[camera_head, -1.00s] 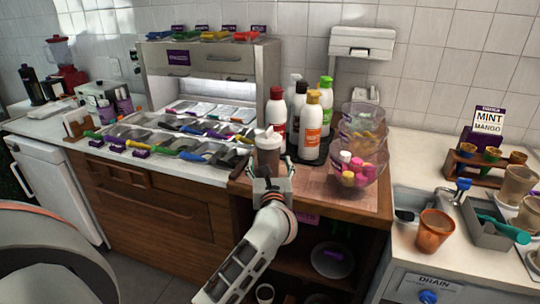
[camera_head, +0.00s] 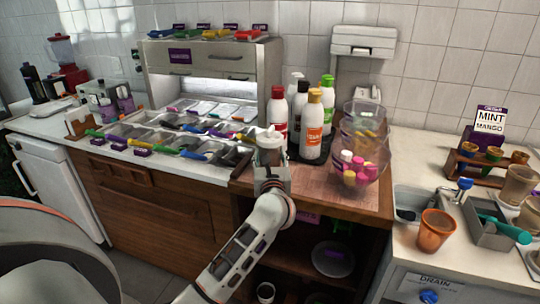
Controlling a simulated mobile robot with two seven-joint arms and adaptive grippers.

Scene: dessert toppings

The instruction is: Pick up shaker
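The shaker (camera_head: 269,143) has a whitish top and stands upright at the front left of the wooden counter, beside the topping trays. Its lower part is hidden behind my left gripper (camera_head: 270,168). The arm reaches up from the bottom, leaning in from the lower left. The gripper is right at the shaker on its near side. Its fingertips are hidden, so I cannot tell whether they are closed on the shaker. My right gripper is not in view.
Several sauce bottles (camera_head: 314,124) stand behind and right of the shaker. Stacked glass bowls (camera_head: 375,165) hold pink and yellow pieces at the right. Topping trays with coloured scoops (camera_head: 193,154) lie left. The wooden counter's front edge (camera_head: 340,213) is close.

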